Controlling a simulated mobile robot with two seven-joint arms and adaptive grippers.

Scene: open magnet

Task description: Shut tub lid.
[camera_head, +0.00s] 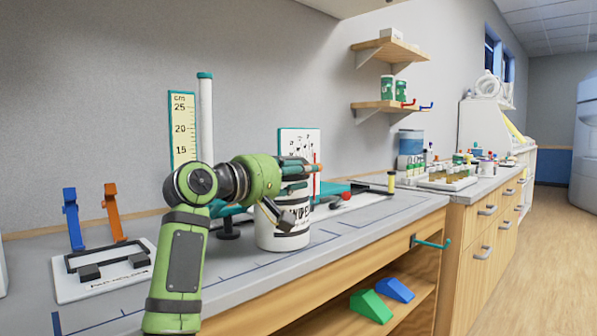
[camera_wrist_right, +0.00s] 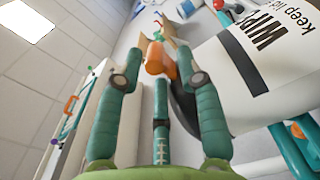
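The white wipes tub (camera_head: 283,237) stands on the grey counter, its upper part hidden behind my right gripper. It fills the upper right of the right wrist view (camera_wrist_right: 262,75), with black lettering. A dark curved edge lies beside it there; I cannot tell whether this is the lid. The lid's position is hidden in the head view. My right gripper (camera_head: 302,172) is at the tub's top. In the right wrist view its fingers (camera_wrist_right: 160,52) are apart, with an orange piece showing between them; I cannot tell what it is. My left gripper is not in view.
A ruler board (camera_head: 182,128) and tall white tube (camera_head: 205,120) stand behind. A teal hook (camera_head: 432,243) sticks out from the counter front. Green and blue wedges (camera_head: 370,305) lie on the shelf below.

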